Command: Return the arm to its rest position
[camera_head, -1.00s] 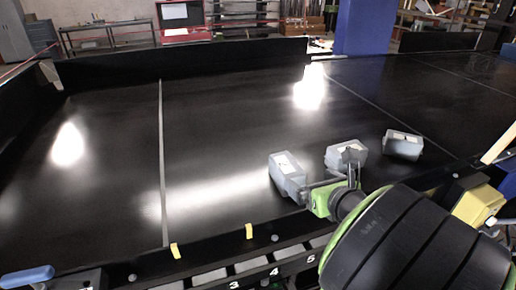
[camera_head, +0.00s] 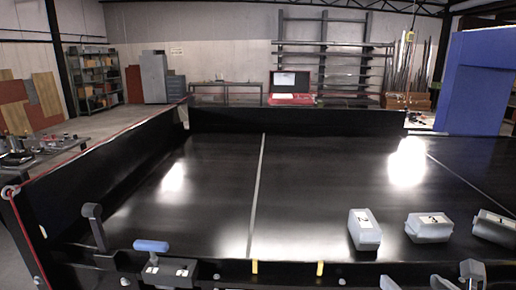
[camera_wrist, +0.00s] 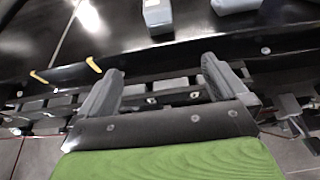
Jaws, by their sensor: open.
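My gripper (camera_wrist: 165,88) shows in the wrist view with its two grey fingers apart and nothing between them. It hangs over the front edge of the conveyor, with the dark rail and a row of slots below it. The arm is not recognisable in the head view. Three grey detectors stand on the black belt at the front right of the head view: one marked 2 (camera_head: 364,230), one marked 3 (camera_head: 428,228) and one marked 1 (camera_head: 495,229). Two grey blocks, one at the top middle (camera_wrist: 157,14), show at the top of the wrist view.
The black conveyor (camera_head: 330,165) has a wall along its left and back sides. A blue panel (camera_head: 476,85) stands at the back right. The belt's left and middle are bare.

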